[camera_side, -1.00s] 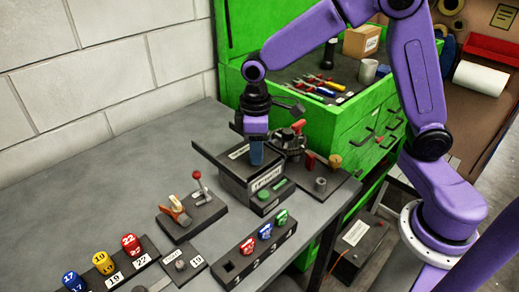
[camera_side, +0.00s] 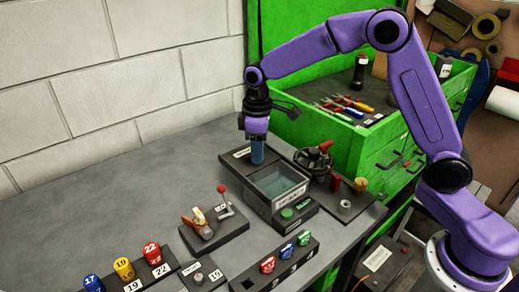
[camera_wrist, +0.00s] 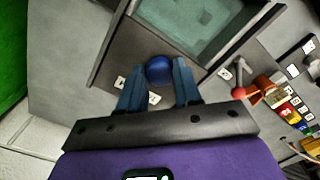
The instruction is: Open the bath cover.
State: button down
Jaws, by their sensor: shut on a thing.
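The bath (camera_side: 277,183) is a dark box with its top uncovered, showing pale teal liquid inside. The liquid also shows in the wrist view (camera_wrist: 200,25). The flat dark bath cover (camera_side: 238,153) lies on the far side of the opening, level with the rim, with a label on it. It also shows in the wrist view (camera_wrist: 130,62), with a round blue knob (camera_wrist: 159,70) on it. My gripper (camera_side: 257,155) points down over the cover. Its blue fingers (camera_wrist: 159,88) are shut on the knob. The knob is hidden by the fingers in the side view.
A lever box (camera_side: 214,228) stands left of the bath. A rack of coloured pegs (camera_side: 275,263) is in front. A valve fixture (camera_side: 316,158) stands close on the right, before the green cabinet (camera_side: 385,150). The left bench is clear.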

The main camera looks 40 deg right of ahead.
jog(key=c, duration=0.8)
grip_release()
jog(key=shift+r, duration=0.15)
notch_tip(320, 180, up, 17)
jog(key=shift+r, duration=0.15)
jog(key=s+d+f+n, duration=0.1)
jog(key=s+f, duration=0.3)
jog(key=s, duration=0.7)
jog(key=s+d+f+n, duration=0.1)
jog(key=s+d+f, duration=0.3)
jog(key=s, duration=0.7)
jog(key=s+d+f+n, duration=0.1)
jog(key=s+d+f, duration=0.1)
jog(key=s+f, duration=0.4)
jog(key=shift+s+d+n, duration=0.15)
jog(key=shift+s+d, duration=0.05)
jog(key=shift+s, duration=1.15)
jog(key=shift+s+d+n, duration=0.15)
jog(key=shift+s, duration=1.2)
